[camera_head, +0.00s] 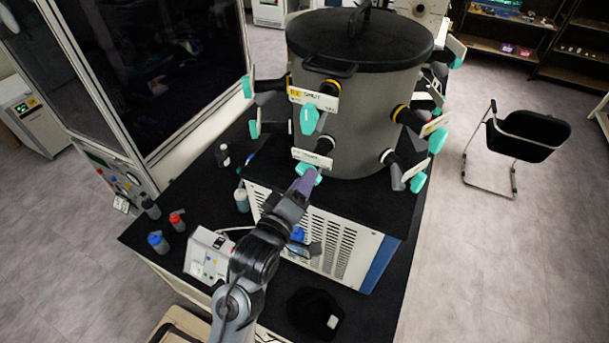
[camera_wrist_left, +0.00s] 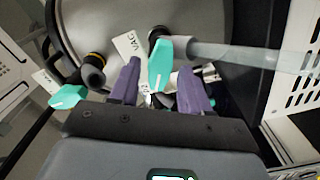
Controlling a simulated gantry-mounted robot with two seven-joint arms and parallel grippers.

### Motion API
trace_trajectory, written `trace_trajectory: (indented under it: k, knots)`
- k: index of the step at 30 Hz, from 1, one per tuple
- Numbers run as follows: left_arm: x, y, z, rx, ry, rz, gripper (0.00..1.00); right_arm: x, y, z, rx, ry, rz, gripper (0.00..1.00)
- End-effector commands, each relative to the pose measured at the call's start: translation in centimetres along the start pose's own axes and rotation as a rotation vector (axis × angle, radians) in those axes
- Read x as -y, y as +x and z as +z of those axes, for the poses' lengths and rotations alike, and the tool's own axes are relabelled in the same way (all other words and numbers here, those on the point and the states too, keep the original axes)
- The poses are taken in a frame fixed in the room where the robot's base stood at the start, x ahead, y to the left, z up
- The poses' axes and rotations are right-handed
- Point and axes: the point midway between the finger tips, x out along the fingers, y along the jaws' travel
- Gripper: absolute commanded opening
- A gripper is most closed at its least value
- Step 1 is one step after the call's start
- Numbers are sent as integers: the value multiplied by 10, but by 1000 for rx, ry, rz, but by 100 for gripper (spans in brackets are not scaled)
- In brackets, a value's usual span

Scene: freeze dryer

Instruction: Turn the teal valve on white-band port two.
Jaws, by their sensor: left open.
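The grey drum chamber (camera_head: 355,125) carries several ports with teal valves around its side. A teal valve (camera_head: 311,174) sits on the lower front port, under a white label (camera_head: 312,158); its band cannot be read. My left gripper (camera_head: 303,182) is open at this valve and partly covers it. In the left wrist view the teal valve (camera_wrist_left: 160,64) shows between the two purple fingertips of the left gripper (camera_wrist_left: 160,82), with a gap on each side. Another teal valve (camera_head: 309,119) hangs above, on a port with a yellow-marked label. My right gripper is not in view.
A yellow-banded port (camera_wrist_left: 94,68) with a teal valve (camera_wrist_left: 68,96) is at left in the wrist view. A clear tube (camera_wrist_left: 240,54) runs right from the central port. Bottles, including a blue-capped one (camera_head: 158,243), and a control box (camera_head: 209,255) stand on the black bench.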

Motion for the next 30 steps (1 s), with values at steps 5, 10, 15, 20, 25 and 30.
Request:
trace_trajectory:
  k: [5,10,15,20,25,30]
  knots:
    - [-1,10,0,0,1,0,47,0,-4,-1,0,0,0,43]
    - [0,11,0,0,1,0,47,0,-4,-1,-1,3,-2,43]
    - [0,11,0,0,0,0,42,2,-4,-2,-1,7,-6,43]
    - [0,11,0,0,0,0,18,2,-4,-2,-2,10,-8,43]
    - [0,11,0,0,0,0,0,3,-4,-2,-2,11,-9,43]
    - [0,11,0,0,7,0,0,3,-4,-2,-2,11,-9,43]
